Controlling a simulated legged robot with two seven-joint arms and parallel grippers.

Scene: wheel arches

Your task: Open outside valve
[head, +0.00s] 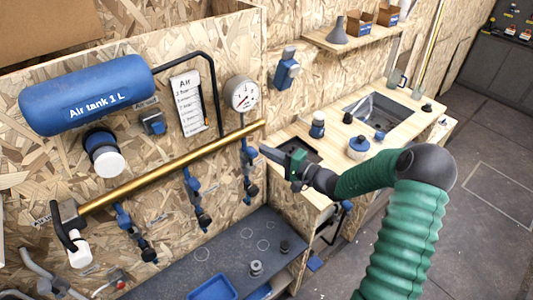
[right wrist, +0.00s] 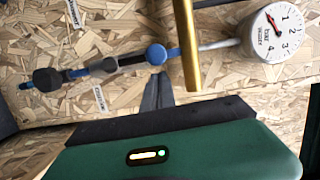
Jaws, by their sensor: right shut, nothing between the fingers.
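Several blue-and-black valves hang below a brass pipe (head: 170,165) on the chipboard wall. The rightmost valve (head: 248,165) is beneath the pipe's right end, near the gauge. A middle valve (head: 196,200) and a left valve (head: 133,230) hang further along. In the right wrist view a blue-and-black valve (right wrist: 105,65) lies sideways beside the brass pipe (right wrist: 187,45). My right gripper (head: 266,152) is shut and empty, just right of the rightmost valve; I cannot tell whether it touches. Its dark fingers (right wrist: 158,95) point toward the pipe. My left gripper is not in view.
A round gauge (head: 242,93) sits above the pipe's right end. A blue air tank (head: 87,94) is at upper left. A black handle (head: 66,222) is at the pipe's left end. A dark bench (head: 225,255) lies below; a wooden worktop (head: 325,170) stands right.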

